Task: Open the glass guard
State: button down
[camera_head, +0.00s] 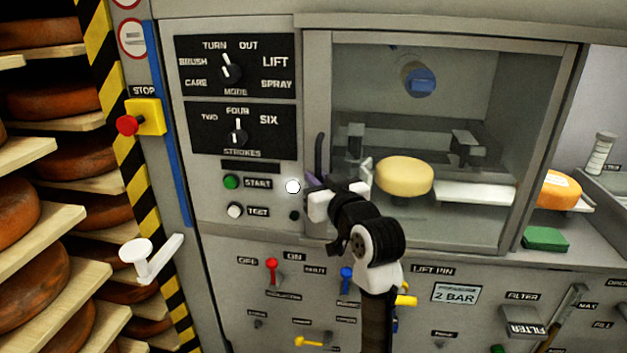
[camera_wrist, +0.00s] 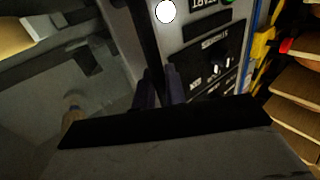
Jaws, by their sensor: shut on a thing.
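The glass guard (camera_head: 440,85) is a framed clear pane over the machine's chamber in the head view. It looks closed, with its frame flush around the opening. Its dark upright handle (camera_head: 319,152) is at the lower left edge of the frame. My gripper (camera_head: 315,182) is at this handle, with its fingers shut on it. The wrist view shows the two dark fingers of my gripper (camera_wrist: 161,88) on either side of the dark handle bar (camera_wrist: 150,45). The fingers hide part of the handle.
Behind the glass is a pale yellow cheese wheel (camera_head: 404,176). The control panel (camera_head: 236,125) is left of the guard, with a red stop button (camera_head: 128,125). Cheese shelves (camera_head: 60,145) stand far left. Levers, including a red one (camera_head: 271,266), stick out below the guard.

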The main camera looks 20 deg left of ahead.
jog(key=b, duration=0.4)
send_near(466, 182)
jog(key=x, duration=0.5)
jog(key=c, duration=1.5)
grip_release()
jog(key=shift+c, duration=0.2)
jog(key=b+v, duration=0.3)
jog(key=v, duration=1.1)
jog(key=shift+b, duration=0.4)
jog(key=shift+w, duration=0.1)
